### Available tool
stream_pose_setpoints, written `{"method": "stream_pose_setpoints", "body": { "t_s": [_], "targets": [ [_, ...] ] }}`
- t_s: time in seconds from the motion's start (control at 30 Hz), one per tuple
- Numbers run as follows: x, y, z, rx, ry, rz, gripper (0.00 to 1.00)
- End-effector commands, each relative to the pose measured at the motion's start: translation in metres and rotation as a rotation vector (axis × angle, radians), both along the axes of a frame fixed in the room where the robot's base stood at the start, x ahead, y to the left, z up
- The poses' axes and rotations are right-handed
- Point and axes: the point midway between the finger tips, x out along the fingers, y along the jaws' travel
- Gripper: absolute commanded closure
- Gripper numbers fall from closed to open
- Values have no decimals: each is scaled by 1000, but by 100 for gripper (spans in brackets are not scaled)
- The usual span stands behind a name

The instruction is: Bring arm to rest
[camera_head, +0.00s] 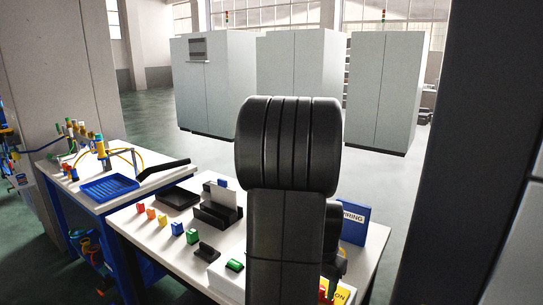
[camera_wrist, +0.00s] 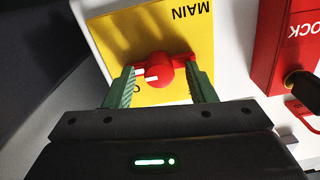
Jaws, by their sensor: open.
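My gripper (camera_wrist: 162,80) is open in the wrist view, its two green fingers on either side of a red rotary knob (camera_wrist: 166,70). Small gaps or contact between fingers and knob cannot be told for sure. The knob sits on a yellow plate (camera_wrist: 135,32) marked MAIN. In the head view my black arm rises in the middle and hides much of the table's right part. The yellow plate shows there only as a corner (camera_head: 343,294) at the lower right, and my gripper's fingers are not clear.
A red box (camera_wrist: 285,45) with white lettering stands right of the plate. On the white table (camera_head: 140,232) are several coloured blocks, a black holder (camera_head: 217,212) and a blue sign (camera_head: 354,222). A side table holds a blue tray (camera_head: 109,187). Grey cabinets (camera_head: 295,65) stand behind open floor.

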Motion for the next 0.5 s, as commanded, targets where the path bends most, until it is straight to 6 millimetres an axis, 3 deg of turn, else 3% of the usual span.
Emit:
{"method": "stream_pose_setpoints", "body": {
  "t_s": [0.5],
  "targets": [
    [0, 0, 2, 1, 1, 415, 50]
  ]
}}
